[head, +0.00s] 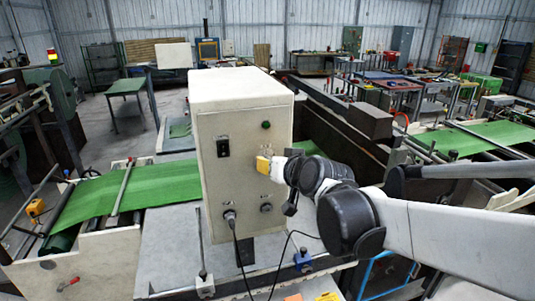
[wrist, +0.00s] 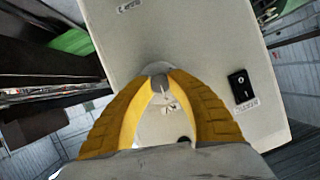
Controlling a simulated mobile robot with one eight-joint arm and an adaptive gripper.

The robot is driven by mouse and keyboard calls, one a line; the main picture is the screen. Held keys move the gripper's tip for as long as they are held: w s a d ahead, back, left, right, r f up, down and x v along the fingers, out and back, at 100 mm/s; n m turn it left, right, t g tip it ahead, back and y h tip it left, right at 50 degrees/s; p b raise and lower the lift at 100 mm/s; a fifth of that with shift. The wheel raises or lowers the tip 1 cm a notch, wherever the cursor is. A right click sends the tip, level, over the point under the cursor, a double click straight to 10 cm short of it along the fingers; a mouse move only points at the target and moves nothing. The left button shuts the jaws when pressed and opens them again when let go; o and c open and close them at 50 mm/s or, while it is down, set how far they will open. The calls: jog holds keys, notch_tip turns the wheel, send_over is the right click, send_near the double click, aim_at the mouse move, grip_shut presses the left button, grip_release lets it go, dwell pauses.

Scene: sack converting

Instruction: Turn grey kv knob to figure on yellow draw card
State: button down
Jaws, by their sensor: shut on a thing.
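The grey kV knob (wrist: 159,82) is on the front panel of a cream control box (head: 241,128). In the wrist view it sits between the yellow fingertips of my gripper (wrist: 160,76), which is shut on it. A pale pointer line shows on the knob, and a partly visible label lies just below it. In the head view my gripper (head: 265,165) reaches the panel from the right and hides the knob. A yellow card (head: 328,297) lies at the bottom edge of the head view, cut off; its figure is not readable.
The panel carries a black rocker switch (head: 223,148), which also shows in the wrist view (wrist: 241,88), and a green button (head: 266,125). Cables (head: 238,245) hang from the lower sockets. Green webs (head: 138,190) run beside the box. An orange card (head: 293,298) lies below.

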jog(key=shift+m+b, duration=0.3)
jog(key=shift+b, duration=0.1)
jog(key=shift+d+f+m+t+y+b, duration=0.1)
jog(key=shift+m+t+y+b, duration=0.1)
jog(key=shift+m+y+b, duration=1.4)
jog(key=shift+d+f+m+t+y+b, duration=0.15)
jog(key=shift+m+y+b, duration=0.65)
jog(key=shift+m+b, duration=1.55)
jog(key=shift+a+r, duration=0.15)
jog(key=c, duration=1.2)
grip_release()
jog(key=shift+w, duration=0.1)
